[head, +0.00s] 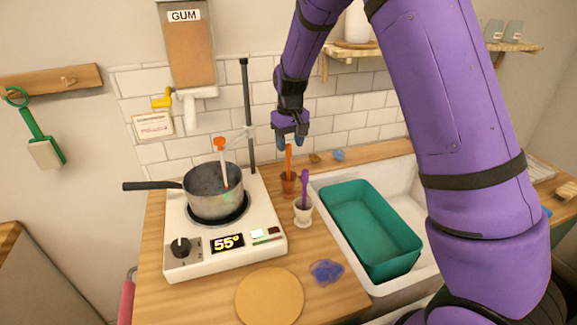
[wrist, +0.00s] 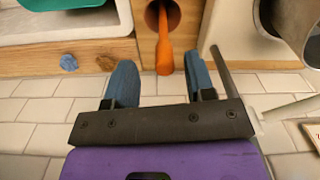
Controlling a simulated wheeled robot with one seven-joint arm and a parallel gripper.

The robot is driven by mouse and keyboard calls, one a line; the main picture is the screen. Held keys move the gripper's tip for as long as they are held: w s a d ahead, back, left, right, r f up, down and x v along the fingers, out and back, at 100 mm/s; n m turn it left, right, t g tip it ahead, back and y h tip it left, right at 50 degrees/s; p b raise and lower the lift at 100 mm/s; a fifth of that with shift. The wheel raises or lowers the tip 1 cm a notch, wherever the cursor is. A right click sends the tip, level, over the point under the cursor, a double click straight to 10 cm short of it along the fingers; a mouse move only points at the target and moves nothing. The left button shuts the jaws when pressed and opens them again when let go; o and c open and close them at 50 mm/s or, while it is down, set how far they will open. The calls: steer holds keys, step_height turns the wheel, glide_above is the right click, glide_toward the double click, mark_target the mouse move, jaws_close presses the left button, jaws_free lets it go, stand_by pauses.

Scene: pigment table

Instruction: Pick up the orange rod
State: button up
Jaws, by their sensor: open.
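The orange rod (head: 289,158) stands nearly upright in a small brown cup (head: 288,186) on the wooden counter, right of the hotplate. In the wrist view the orange rod (wrist: 164,45) rises out of the cup (wrist: 172,12), its end pointing toward my gripper. My gripper (head: 290,143) is above the cup, fingers pointing down, close to the rod's top. In the wrist view my gripper (wrist: 162,82) is open, with blue fingertips apart. The rod's end lies between the fingertips in that picture, slightly beyond them. I cannot tell the exact height gap.
A white cup (head: 303,217) with a purple rod (head: 305,187) stands just in front. A pot (head: 212,197) sits on the hotplate (head: 180,263) at left, near a metal stand (head: 247,115). A teal tub (head: 367,232) in the sink is at right. The tiled wall is close behind.

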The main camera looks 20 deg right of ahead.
mark_target(288, 157)
steer(key=f, duration=0.4)
steer(key=shift+a+f, duration=0.2)
steer(key=shift+a, duration=0.05)
jaws_close()
steer(key=shift+r, duration=0.15)
